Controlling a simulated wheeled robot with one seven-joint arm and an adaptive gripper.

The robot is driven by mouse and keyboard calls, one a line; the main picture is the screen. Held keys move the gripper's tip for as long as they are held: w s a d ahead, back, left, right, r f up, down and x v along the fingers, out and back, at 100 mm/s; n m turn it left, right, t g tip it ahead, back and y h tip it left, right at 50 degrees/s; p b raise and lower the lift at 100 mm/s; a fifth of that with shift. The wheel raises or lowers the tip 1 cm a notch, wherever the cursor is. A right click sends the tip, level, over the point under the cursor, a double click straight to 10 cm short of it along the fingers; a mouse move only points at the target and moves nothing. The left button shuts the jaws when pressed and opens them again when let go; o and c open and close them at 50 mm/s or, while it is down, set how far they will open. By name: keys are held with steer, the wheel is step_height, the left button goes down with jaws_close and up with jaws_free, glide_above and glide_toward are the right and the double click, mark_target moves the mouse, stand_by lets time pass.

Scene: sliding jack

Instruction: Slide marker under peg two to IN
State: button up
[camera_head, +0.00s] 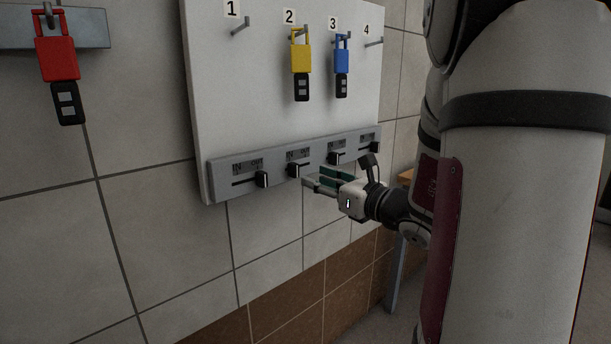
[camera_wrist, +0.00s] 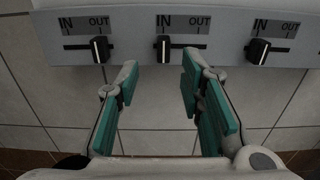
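The marker under peg two (camera_head: 293,170) is a small black slider with a light front edge. In the wrist view this marker (camera_wrist: 163,50) is at the left end of its slot, below the IN label. My gripper (camera_head: 312,177) is open and empty, just below and right of it in the head view. In the wrist view the fingertips of my gripper (camera_wrist: 159,62) are spread to either side below the marker, with no visible contact. Peg two (camera_head: 305,32) holds a yellow padlock (camera_head: 301,57) with a black tag.
The marker under peg one (camera_head: 262,179) is at OUT; the marker under peg three (camera_head: 335,158) is at IN. The marker under peg four (camera_head: 374,147) is toward the right. A blue padlock (camera_head: 341,55) hangs on peg three, a red one (camera_head: 57,58) at far left.

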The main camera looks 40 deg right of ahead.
steer(key=shift+s, duration=2.35)
steer(key=a+r+n+g+y, duration=0.1)
steer(key=a+n+g+y, duration=0.2)
steer(key=a+n+y, duration=0.85)
steer(key=s+a+f+n+g+h, duration=0.1)
steer(key=s+a+n+g, duration=0.3)
steer(key=a, duration=0.5)
steer(key=s+a+f+n+g, duration=0.1)
steer(key=s+a+n+g, duration=0.35)
steer(key=a, duration=0.45)
steer(key=s+f+n+g+h, duration=0.35)
steer(key=s+n, duration=0.25)
steer(key=s, duration=0.2)
steer(key=s+f+n+g+h, duration=0.3)
steer(key=s+n+h, duration=0.1)
steer(key=s+n, duration=0.25)
steer(key=s+d+n+h, duration=0.3)
steer(key=d+h, duration=0.1)
step_height(320, 180, up, 28)
steer(key=t+p, duration=0.4)
steer(key=p, duration=2.2)
steer(key=shift+w+d+p, duration=0.2)
steer(key=shift+d+p, duration=0.1)
steer(key=shift+d, duration=0.15)
